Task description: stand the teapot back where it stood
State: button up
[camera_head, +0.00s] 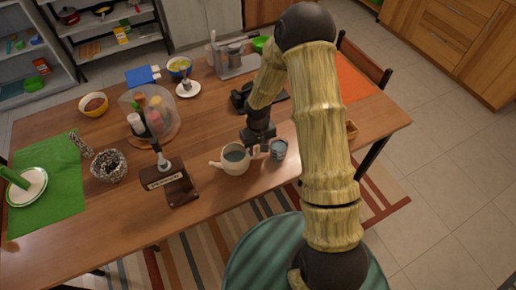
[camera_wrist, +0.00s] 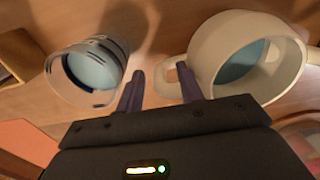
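The cream teapot (camera_head: 236,167), with bluish liquid inside, stands upright on the wooden table near its front edge, spout to the left and handle to the right. In the wrist view the teapot (camera_wrist: 290,80) is at the right, its handle (camera_wrist: 169,77) reaching between my fingers. My gripper (camera_head: 259,149) is low over the table at the handle side. In the wrist view my gripper (camera_wrist: 162,85) has its two fingers apart, with a gap between the left finger and the handle. Contact at the right finger is unclear.
A blue-grey cup (camera_head: 279,150) stands close right of my gripper; it also shows in the wrist view (camera_wrist: 117,62). Left of the teapot is a dark wooden stand (camera_head: 170,187). Spice dispensers stand on a round board (camera_head: 169,134) behind. Table between stand and teapot is mostly bare.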

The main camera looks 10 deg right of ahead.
notch_tip(320, 180, up, 11)
jog(key=shift+f, duration=0.1)
jog(key=shift+s, duration=0.1)
dwell(0.6)
jog(key=s+d+r+m+t, duration=0.1)
jog(key=s+d+r, duration=0.1)
jog(key=s+r, duration=0.3)
jog(key=s+d+r+m+t, duration=0.1)
jog(key=s+d+r+m, duration=0.1)
jog(key=s+r, duration=0.3)
jog(key=s+d, duration=0.1)
jog(key=s, duration=0.3)
jog(key=shift+s+d+r+t, duration=0.15)
jog(key=shift+s+r+t, duration=0.15)
jog(key=shift+r, duration=0.1)
